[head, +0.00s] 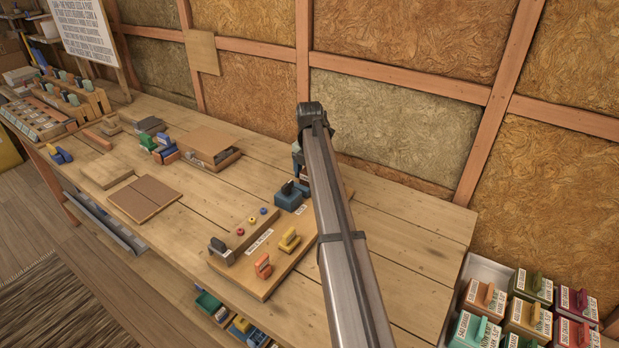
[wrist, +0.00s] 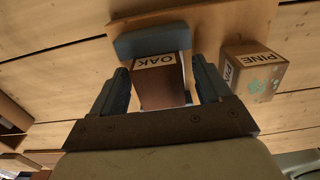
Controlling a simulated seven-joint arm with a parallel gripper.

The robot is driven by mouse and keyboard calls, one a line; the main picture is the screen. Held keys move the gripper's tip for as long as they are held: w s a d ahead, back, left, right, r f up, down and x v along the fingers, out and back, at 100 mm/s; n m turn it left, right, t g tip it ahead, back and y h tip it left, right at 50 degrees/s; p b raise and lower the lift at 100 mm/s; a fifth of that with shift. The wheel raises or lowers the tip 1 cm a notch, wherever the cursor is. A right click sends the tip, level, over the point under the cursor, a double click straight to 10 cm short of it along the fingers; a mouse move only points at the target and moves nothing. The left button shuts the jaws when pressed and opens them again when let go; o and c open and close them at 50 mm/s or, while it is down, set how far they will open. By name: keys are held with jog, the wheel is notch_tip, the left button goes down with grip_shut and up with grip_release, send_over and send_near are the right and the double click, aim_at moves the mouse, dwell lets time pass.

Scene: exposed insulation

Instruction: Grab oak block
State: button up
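The oak block (wrist: 160,88) is a brown block with a white OAK label, upside down in the wrist view. It stands between the two dark blue-grey fingers of my gripper (wrist: 160,66). The fingers are spread, one on each side, with narrow gaps showing beside the block. Its near end is hidden by my gripper's brown crossbar. In the head view my arm hides most of the gripper and the block.
A pine block (wrist: 255,72) stands just right of my right finger in the wrist view. A blue-grey piece (wrist: 152,40) lies directly beyond the oak block.

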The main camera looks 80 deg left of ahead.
jog(key=c, duration=1)
jog(key=shift+r, duration=0.2)
